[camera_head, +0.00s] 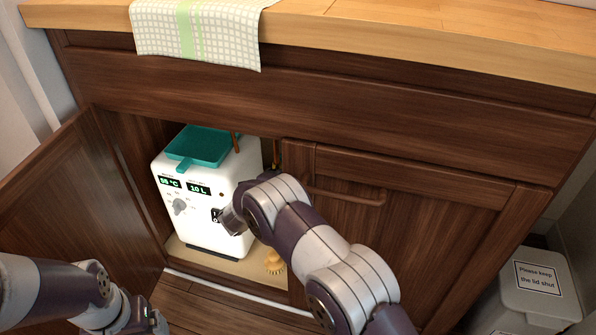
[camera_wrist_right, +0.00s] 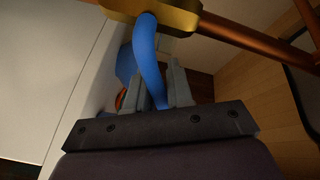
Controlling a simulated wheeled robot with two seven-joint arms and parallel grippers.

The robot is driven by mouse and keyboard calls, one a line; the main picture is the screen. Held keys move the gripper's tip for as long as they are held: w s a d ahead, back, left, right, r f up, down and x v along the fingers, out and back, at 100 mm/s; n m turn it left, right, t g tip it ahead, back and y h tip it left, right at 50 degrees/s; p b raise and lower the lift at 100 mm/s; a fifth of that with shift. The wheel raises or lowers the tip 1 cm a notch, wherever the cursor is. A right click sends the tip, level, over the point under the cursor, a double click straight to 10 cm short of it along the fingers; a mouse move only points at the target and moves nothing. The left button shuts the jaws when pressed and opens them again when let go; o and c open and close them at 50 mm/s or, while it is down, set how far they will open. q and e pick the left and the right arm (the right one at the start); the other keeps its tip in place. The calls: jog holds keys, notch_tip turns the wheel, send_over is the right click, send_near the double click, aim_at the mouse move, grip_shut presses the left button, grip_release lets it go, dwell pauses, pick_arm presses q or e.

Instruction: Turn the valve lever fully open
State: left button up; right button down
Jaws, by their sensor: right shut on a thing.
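The blue valve lever (camera_wrist_right: 148,52) hangs down from a brass valve body (camera_wrist_right: 172,14) on a copper pipe (camera_wrist_right: 250,36) in the right wrist view. My right gripper (camera_wrist_right: 160,84) is shut on the lever, whose lower part lies between the fingers. In the head view my right arm reaches into the open cabinet beside the white water heater (camera_head: 205,222); the valve, the lever and the right fingertips are hidden there. My left gripper (camera_head: 146,318) is low at the left, away from the heater, and its jaw opening is unclear.
The left cabinet door (camera_head: 75,200) stands open; the right door (camera_head: 400,225) is closed. A teal dustpan (camera_head: 203,146) lies on the heater, and a small brush (camera_head: 274,262) stands on the cabinet floor. A lidded bin (camera_head: 530,300) is at the right. A checked towel (camera_head: 200,32) hangs over the counter.

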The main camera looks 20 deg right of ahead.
jog(key=shift+w+a+r+n+h+p, duration=0.2)
jog(key=shift+r+n+h+p, duration=0.3)
jog(key=shift+n, duration=0.5)
jog(key=shift+a+r, duration=0.1)
jog(key=c, duration=1.1)
grip_release()
jog(key=shift+s+a, duration=0.1)
jog(key=p+v, duration=0.4)
jog(key=v, duration=0.8)
jog(key=shift+s+f+p, duration=0.2)
jog(key=shift+s+p, duration=0.1)
jog(key=shift+p, duration=0.05)
jog(key=shift+a, duration=0.1)
